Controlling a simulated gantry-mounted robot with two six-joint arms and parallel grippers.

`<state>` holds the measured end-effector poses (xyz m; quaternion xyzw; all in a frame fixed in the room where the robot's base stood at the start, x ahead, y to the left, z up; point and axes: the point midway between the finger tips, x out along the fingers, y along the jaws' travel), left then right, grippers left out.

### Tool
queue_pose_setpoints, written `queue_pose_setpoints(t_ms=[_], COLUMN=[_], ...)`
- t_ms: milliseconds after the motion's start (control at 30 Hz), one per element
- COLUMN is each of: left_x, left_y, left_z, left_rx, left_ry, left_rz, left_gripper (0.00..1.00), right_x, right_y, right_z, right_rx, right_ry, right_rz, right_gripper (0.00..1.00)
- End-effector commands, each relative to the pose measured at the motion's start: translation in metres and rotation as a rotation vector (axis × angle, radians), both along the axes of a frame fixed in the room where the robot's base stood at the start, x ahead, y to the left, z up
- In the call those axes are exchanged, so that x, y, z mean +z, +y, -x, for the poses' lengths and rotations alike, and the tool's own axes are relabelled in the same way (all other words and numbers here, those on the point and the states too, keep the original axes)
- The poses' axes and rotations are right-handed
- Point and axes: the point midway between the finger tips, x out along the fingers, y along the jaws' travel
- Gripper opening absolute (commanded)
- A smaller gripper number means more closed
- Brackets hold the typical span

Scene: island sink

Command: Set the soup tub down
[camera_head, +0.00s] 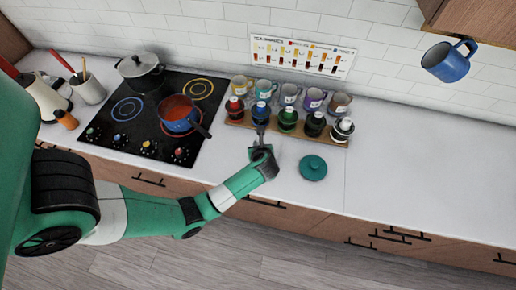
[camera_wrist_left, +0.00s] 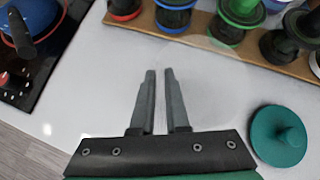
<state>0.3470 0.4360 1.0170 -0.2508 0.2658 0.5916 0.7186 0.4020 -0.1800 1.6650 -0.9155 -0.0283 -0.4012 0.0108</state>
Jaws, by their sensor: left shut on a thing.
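My left gripper (camera_head: 262,130) is over the white counter, just in front of the wooden rack. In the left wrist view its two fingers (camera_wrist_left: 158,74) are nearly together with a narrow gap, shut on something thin. A faint, clear round outline, which looks like the see-through soup tub (camera_wrist_left: 215,85), shows at the fingers' right side. Its edges and height are hard to make out, and I cannot tell whether it touches the counter. In the head view I cannot pick it out. My right gripper is not in view.
A wooden rack (camera_head: 318,138) with several mugs and colored-lidded jars stands behind the gripper. A teal lid with a knob (camera_head: 313,167) lies to the right. A cooktop (camera_head: 150,130) with a blue pot of red soup (camera_head: 178,113) is left. The counter's right side is clear.

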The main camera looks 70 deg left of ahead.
Motion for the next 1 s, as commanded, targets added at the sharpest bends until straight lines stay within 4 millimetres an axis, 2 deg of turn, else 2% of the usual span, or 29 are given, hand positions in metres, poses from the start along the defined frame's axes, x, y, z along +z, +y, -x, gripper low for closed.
queue_pose_setpoints(t_ms=[33,100,200,400,433,600,867,1000], left_x=[-0.009,-0.024,-0.035,-0.036,-0.036,-0.035,-0.035,-0.027], left_y=[0.006,0.004,0.004,0.004,0.004,0.004,0.003,-0.003], left_z=[0.001,0.001,0.0,0.0,0.0,0.0,0.0,0.001], left_rx=[0.004,0.0,-0.001,0.001,0.001,0.001,0.001,-0.002], left_ry=[0.002,0.005,0.002,0.001,0.001,0.001,0.001,-0.001], left_rz=[0.001,0.001,0.002,0.001,0.001,0.001,0.001,-0.001], left_gripper=[0.0,0.0,0.0,0.0,0.15,0.45,0.45,0.45], right_x=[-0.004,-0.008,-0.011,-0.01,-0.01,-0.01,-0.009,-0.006], right_y=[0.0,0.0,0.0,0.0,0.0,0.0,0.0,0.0], right_z=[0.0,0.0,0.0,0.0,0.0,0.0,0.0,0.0], right_rx=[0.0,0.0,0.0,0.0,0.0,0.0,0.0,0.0], right_ry=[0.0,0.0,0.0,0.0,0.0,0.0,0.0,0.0], right_rz=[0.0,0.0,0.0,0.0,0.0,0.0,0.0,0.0], right_gripper=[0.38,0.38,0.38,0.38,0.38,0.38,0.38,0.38])
